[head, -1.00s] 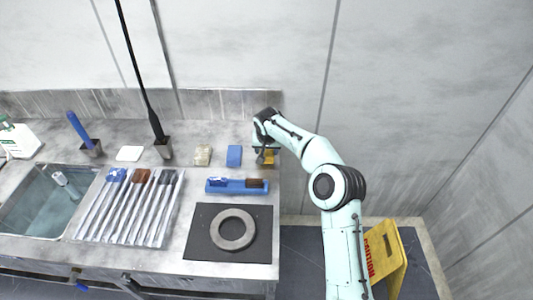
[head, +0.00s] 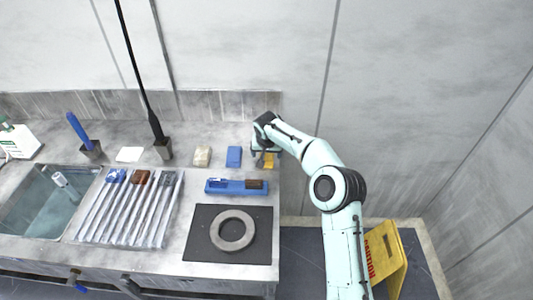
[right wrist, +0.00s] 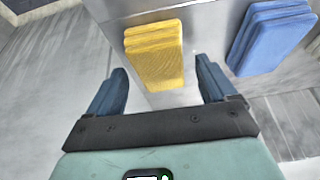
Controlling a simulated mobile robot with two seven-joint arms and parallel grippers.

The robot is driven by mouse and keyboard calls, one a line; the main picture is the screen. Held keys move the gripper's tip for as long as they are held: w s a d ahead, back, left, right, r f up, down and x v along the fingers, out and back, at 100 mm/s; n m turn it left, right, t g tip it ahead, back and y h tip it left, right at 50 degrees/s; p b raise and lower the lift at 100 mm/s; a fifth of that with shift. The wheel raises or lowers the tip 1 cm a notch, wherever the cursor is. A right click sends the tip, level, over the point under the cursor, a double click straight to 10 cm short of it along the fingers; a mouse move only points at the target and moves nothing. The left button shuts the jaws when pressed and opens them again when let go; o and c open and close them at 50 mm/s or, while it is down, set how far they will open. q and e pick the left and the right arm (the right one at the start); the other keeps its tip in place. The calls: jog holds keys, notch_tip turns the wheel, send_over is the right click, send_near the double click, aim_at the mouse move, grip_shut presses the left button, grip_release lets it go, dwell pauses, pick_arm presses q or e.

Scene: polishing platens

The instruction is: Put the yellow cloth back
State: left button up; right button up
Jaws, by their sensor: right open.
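The yellow cloth (head: 269,161) is a folded stack lying on the right end of the counter, and it also shows in the right wrist view (right wrist: 154,52). My right gripper (head: 262,153) is over the cloth in the head view. In the right wrist view the right gripper's (right wrist: 162,72) two dark blue fingers are spread wide, with nothing held between them. The cloth lies beyond the fingertips, roughly in line with the gap. My left gripper is not in view.
A blue folded cloth (head: 234,156) and a beige one (head: 202,156) lie left of the yellow cloth. A blue tray (head: 225,187) with a brown block (head: 254,184) is in front. A grey ring (head: 233,230) sits on a dark mat (head: 196,248). The counter ends just right of the yellow cloth.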

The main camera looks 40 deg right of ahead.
jog(key=v, duration=1.1)
jog(key=shift+r, duration=0.3)
jog(key=shift+a, duration=0.15)
